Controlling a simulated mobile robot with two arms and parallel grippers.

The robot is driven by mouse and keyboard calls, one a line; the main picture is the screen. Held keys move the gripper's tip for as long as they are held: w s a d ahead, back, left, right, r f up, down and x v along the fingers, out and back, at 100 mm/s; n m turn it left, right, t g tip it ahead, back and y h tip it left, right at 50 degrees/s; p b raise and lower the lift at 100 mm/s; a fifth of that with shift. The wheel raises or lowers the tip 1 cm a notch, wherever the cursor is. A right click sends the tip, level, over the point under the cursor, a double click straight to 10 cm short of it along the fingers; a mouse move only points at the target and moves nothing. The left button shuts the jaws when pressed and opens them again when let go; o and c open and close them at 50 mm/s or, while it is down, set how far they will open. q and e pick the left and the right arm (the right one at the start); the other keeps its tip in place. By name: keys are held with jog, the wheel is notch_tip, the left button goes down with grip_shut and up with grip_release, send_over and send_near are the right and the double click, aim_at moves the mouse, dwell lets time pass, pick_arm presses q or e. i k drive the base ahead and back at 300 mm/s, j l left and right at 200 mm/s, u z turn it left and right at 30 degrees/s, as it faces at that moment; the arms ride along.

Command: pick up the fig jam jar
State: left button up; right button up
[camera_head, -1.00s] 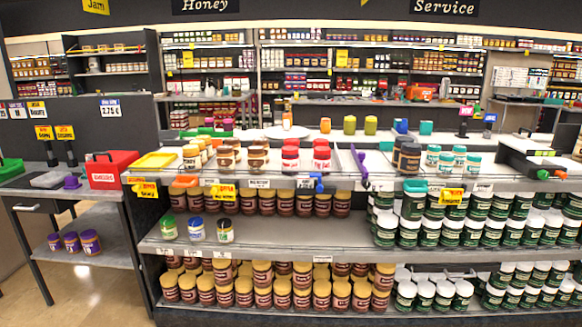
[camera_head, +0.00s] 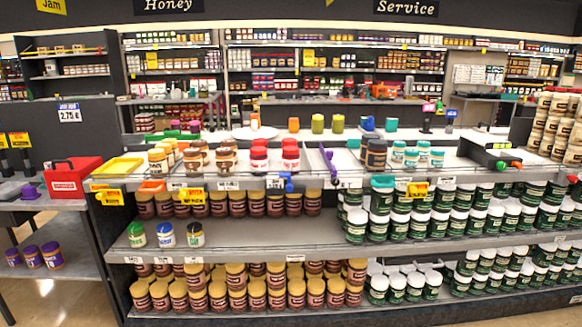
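The labels are too small to read, so I cannot tell which jar is the fig jam. Several purple-lidded jars (camera_head: 32,256) stand on the low shelf of the left table. A green-lidded jar (camera_head: 136,235), a blue-lidded jar (camera_head: 166,235) and a black-lidded jar (camera_head: 195,235) stand on the middle shelf. On the top shelf are red-lidded jars (camera_head: 290,156), brown-lidded jars (camera_head: 226,158), dark jars (camera_head: 375,154) and teal-lidded jars (camera_head: 420,156). Neither of my grippers shows in the view.
Many yellow-lidded jars (camera_head: 256,294) and white-lidded green jars (camera_head: 400,288) fill the lower shelves. A red box (camera_head: 72,177) and a yellow tray (camera_head: 118,167) sit at left. The middle shelf (camera_head: 275,238) has bare room.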

aim_at(290, 155)
jog(key=i+j+z, duration=0.35)
jog(key=i+j, duration=0.7)
jog(key=i, duration=0.15)
